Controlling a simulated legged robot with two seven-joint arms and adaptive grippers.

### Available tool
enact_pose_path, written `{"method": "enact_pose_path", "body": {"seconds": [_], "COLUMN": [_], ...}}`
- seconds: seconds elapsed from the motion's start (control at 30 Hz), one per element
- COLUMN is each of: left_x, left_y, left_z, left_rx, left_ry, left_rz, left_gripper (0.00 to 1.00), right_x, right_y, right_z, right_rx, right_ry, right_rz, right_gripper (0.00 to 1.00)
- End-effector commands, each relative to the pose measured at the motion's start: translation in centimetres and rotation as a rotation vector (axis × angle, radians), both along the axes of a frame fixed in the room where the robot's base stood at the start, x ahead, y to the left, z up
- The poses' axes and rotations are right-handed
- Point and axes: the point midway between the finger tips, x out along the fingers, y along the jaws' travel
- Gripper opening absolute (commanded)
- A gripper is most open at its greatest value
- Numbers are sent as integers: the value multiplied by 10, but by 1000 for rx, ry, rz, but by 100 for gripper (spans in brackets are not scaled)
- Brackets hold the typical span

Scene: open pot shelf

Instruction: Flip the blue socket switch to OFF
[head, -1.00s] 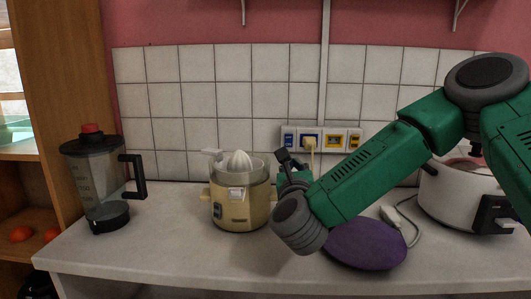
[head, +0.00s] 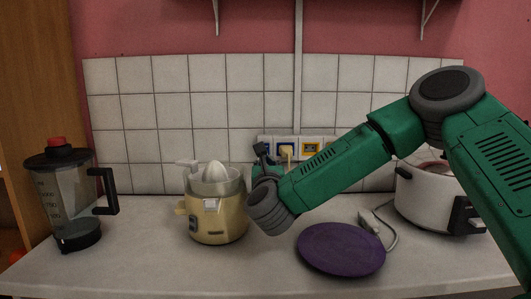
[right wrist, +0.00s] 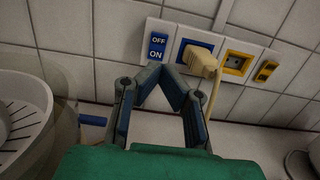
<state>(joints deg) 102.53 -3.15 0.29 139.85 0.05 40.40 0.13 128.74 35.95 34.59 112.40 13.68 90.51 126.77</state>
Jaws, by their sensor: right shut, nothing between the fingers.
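The blue socket switch (right wrist: 157,46) is on the wall panel in the right wrist view, marked OFF at the top and ON at the bottom. In the head view the switch (head: 265,140) shows small, just above the tips of my right gripper (head: 261,149). In the right wrist view my right gripper (right wrist: 161,72) is shut and empty, its tips together just below the switch; whether they touch it I cannot tell. A cream plug (right wrist: 202,61) sits in the blue-framed socket (right wrist: 184,45) beside it. My left gripper is not in view.
A yellow socket (right wrist: 237,62) and yellow switch (right wrist: 265,72) lie further right. On the counter (head: 150,265) stand a juicer (head: 217,222), a blender (head: 75,205), a purple plate (head: 341,249) and a white cooker (head: 425,200). The plug's cord hangs near my gripper.

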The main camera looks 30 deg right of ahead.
Motion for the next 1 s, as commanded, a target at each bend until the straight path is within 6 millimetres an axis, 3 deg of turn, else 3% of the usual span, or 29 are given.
{"method": "enact_pose_path", "body": {"seconds": [0.2,0.4,0.87,1.0], "left_x": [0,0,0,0], "left_y": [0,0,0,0], "left_z": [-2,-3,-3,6], "left_rx": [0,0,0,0], "left_ry": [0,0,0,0], "left_rz": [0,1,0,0], "left_gripper": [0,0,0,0], "right_x": [38,58,65,70], "right_y": [-20,-35,-39,-44], "right_z": [7,9,10,15], "right_rx": [-5,-1,0,42], "right_ry": [-3,-2,0,61], "right_rz": [0,2,2,-2], "right_gripper": [0,0,0,0]}}
